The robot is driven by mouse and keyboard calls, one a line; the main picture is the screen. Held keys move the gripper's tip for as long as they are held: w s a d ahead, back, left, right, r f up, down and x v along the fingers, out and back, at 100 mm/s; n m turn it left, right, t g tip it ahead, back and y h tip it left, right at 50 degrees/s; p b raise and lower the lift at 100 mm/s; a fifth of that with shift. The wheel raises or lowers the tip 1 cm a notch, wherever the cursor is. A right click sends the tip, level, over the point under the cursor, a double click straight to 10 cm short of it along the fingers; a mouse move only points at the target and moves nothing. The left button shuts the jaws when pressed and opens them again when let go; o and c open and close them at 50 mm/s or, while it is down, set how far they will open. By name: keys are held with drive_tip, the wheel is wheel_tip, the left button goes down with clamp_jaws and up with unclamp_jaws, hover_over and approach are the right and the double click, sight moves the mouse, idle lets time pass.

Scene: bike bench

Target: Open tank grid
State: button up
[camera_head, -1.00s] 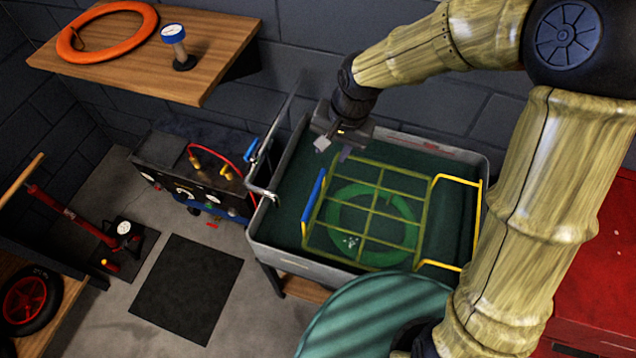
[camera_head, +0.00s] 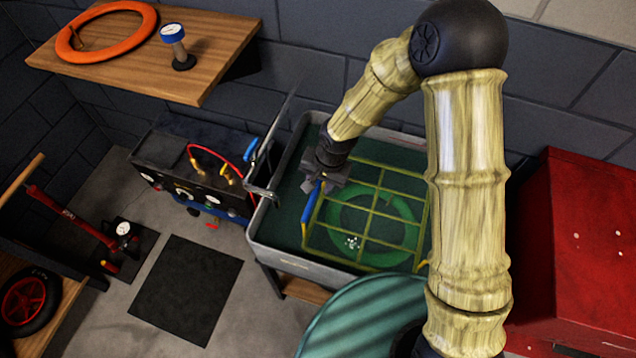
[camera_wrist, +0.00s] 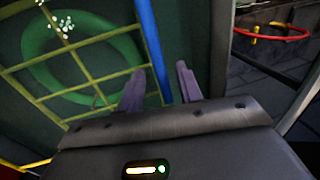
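The tank (camera_head: 262,232) is a grey basin with dark green water. A yellow grid (camera_head: 372,212) lies across it, with a blue handle bar (camera_head: 311,208) along its left side. A green ring shape (camera_head: 350,242) shows beneath the grid. My gripper (camera_head: 312,184) is at the upper end of the blue bar. In the wrist view my gripper (camera_wrist: 160,82) has its two fingers apart, and the blue bar (camera_wrist: 153,45) runs between them toward the tips. No finger is clearly pressed on the bar. My arm hides the grid's right side in the head view.
A tap-like metal fitting with a blue lever (camera_head: 251,150) stands at the tank's left rim. A black machine with a red hose (camera_head: 190,180) is left of the tank. A teal round object (camera_head: 350,318) is in front, and a red cabinet (camera_head: 580,240) is at right.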

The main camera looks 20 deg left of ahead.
drive_tip(key=shift+a+f, duration=0.1)
drive_tip(key=shift+f, duration=0.5)
drive_tip(key=shift+c, duration=0.3)
drive_tip(key=c, duration=0.7)
clamp_jaws()
drive_tip(key=shift+r, duration=0.2)
